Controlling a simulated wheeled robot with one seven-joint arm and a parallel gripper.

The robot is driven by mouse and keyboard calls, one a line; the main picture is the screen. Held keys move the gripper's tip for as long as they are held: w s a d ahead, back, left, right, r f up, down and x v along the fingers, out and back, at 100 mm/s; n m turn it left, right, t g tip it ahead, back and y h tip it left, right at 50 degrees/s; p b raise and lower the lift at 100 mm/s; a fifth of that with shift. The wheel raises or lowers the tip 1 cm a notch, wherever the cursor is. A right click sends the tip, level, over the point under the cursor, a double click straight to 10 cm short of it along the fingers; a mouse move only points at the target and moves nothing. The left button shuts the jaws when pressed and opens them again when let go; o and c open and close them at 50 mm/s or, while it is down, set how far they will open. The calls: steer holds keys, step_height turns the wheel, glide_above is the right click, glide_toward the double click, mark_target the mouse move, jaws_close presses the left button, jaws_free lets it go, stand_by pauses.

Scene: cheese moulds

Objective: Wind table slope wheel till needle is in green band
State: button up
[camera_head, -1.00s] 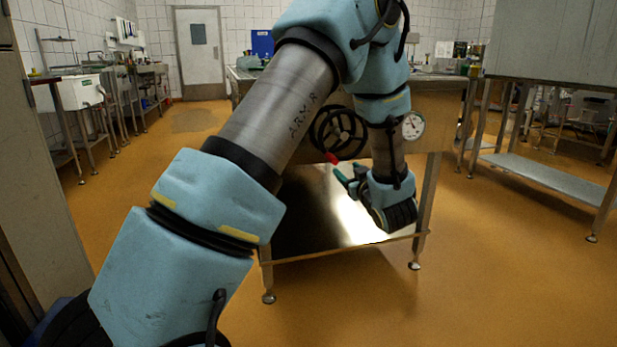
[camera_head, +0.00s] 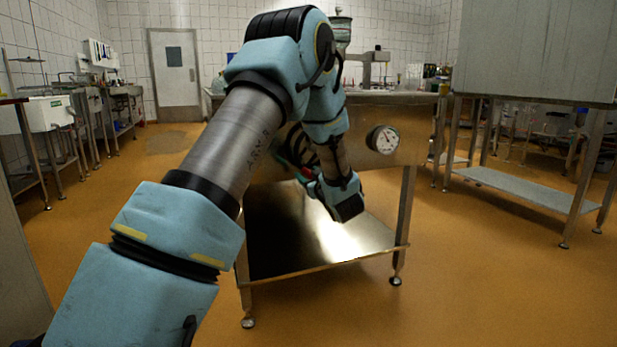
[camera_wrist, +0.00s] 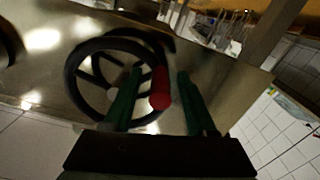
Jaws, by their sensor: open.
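The black spoked slope wheel (camera_wrist: 84,73) is on the front of the steel table (camera_head: 398,134). In the head view my arm hides most of the wheel. Its red handle (camera_wrist: 160,88) shows in the wrist view between the two green fingers of my gripper (camera_wrist: 158,92). The fingers stand apart, one on each side of the handle, and I cannot tell whether either touches it. The round white gauge (camera_head: 383,139) is on the table front, right of the wheel. Its dark needle is too small to read, and I cannot make out a green band.
A lower shelf (camera_head: 285,250) spans the table legs under the wheel. Another steel stand (camera_head: 515,183) is at the right, and a bench (camera_head: 50,112) lines the left wall. The orange floor is open around the table.

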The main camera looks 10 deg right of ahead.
jaws_close()
stand_by(0.5)
stand_by(0.9)
